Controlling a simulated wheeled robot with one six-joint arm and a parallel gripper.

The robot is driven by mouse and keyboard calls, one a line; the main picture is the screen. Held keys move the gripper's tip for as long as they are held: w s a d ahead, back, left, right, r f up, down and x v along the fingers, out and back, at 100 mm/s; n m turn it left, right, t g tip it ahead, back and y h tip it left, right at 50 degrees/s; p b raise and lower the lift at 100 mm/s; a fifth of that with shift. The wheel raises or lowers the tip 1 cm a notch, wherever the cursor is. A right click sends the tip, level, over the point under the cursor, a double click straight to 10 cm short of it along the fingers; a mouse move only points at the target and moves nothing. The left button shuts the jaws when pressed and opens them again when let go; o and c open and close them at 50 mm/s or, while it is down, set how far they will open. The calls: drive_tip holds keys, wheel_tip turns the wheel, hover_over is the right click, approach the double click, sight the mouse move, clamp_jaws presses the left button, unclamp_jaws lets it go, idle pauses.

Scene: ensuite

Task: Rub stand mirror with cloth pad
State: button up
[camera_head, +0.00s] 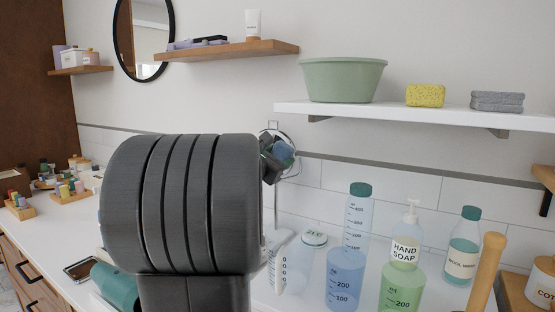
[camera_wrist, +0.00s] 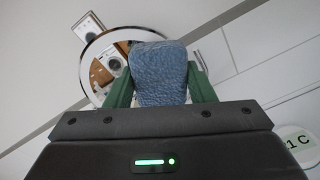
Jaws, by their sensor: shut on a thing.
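The cloth pad (camera_wrist: 160,73) is blue and textured, and my gripper (camera_wrist: 160,88) holds it between its green fingers in the wrist view. The round stand mirror (camera_wrist: 106,68) is behind the pad, which covers its right part; its glass reflects brown furniture and a round-doored appliance. I cannot tell whether pad and glass touch. In the head view the mirror's thin rim (camera_head: 297,166) shows just right of my large dark arm link. A dark and blue shape lies within that rim; I cannot tell whether it is the gripper and pad or their reflection.
A shelf (camera_head: 430,116) above holds a green basin (camera_head: 342,80) and sponges.

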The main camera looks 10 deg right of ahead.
drive_tip(key=w+a+p, duration=0.1)
drive_tip(key=w+a, duration=0.4)
drive_tip(key=shift+w+a+p, duration=0.3)
drive_tip(key=shift+w+a, duration=0.1)
idle(0.3)
drive_tip(key=v, duration=0.6)
drive_tip(key=shift+b, duration=0.4)
drive_tip(key=shift+s+a, duration=0.1)
drive_tip(key=shift+s, duration=0.05)
drive_tip(key=v, duration=0.2)
drive_tip(key=shift+s+a, duration=0.2)
drive_tip(key=shift+s, duration=0.05)
drive_tip(key=shift+r, duration=0.15)
idle(0.4)
